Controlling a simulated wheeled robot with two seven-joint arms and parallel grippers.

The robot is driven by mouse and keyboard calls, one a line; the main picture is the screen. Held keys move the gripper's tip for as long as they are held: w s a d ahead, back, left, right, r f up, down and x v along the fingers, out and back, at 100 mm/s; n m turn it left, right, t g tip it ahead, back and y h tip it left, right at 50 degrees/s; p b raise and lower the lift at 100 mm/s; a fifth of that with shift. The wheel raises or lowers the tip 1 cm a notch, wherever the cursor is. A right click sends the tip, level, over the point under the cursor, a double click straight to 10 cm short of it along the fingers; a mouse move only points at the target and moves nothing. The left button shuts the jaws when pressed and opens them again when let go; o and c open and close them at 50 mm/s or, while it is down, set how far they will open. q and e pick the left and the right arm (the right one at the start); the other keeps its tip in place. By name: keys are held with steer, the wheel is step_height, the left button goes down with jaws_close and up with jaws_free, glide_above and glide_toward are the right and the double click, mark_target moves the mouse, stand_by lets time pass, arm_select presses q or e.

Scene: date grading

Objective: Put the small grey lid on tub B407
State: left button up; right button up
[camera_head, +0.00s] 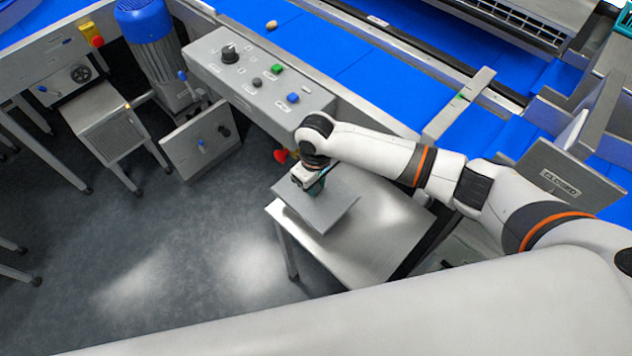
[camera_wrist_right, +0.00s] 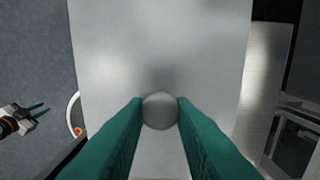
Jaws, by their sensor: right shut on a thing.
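The grey lid (camera_head: 322,207) is a flat rectangular plate. In the right wrist view the lid (camera_wrist_right: 160,40) fills the middle, with a round grey knob (camera_wrist_right: 160,111) on it. My right gripper (camera_head: 315,188) is shut on this knob, with its teal fingers (camera_wrist_right: 160,112) on either side. The lid is over the left end of a metal table; I cannot tell the gap below it. Tub B407 cannot be made out in either view. My left gripper (camera_wrist_right: 40,111) shows small at the left of the wrist view, its teal fingers apart and empty.
The metal table (camera_head: 378,240) has bare top to the right of the lid. Behind it stand a grey control box (camera_head: 255,82) with buttons and a blue conveyor belt (camera_head: 330,50). A blue motor (camera_head: 148,45) stands at upper left.

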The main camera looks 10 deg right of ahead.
steer(key=shift+f, duration=0.55)
stand_by(0.4)
steer(key=o, duration=1.1)
steer(key=shift+c, duration=0.2)
steer(key=shift+o, duration=0.5)
steer(key=o, duration=0.3)
steer(key=shift+r, duration=0.1)
step_height(320, 180, up, 7)
steer(key=p, duration=0.8)
